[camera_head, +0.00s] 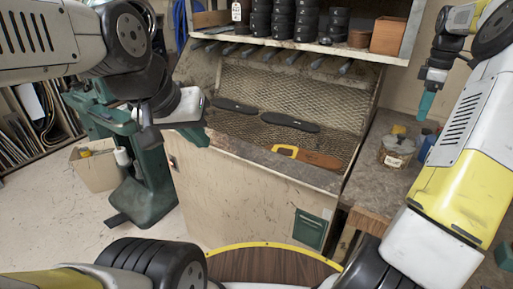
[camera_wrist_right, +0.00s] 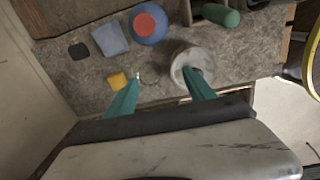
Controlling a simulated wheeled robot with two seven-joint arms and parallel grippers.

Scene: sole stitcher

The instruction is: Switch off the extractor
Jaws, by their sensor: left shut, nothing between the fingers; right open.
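The extractor appears to be the bench with a sloping wire-mesh grille (camera_head: 290,92) and a pale cabinet front (camera_head: 240,190) in the head view. A green panel (camera_head: 310,229) sits low on the right of that front; I cannot make out a switch on it. My left gripper (camera_head: 198,136) is shut and empty, in front of the bench's left edge. My right gripper (camera_head: 427,104) is open and empty, above the side worktop right of the bench. Its two teal fingers (camera_wrist_right: 160,92) also show in the right wrist view, over that worktop.
Dark soles (camera_head: 290,122) and a brown sole (camera_head: 318,159) lie on the mesh. A jar (camera_head: 397,150) stands on the side worktop (camera_head: 385,185); in the wrist view a red-and-blue cup (camera_wrist_right: 148,22) is near it. A green machine (camera_head: 145,175) stands left of the bench.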

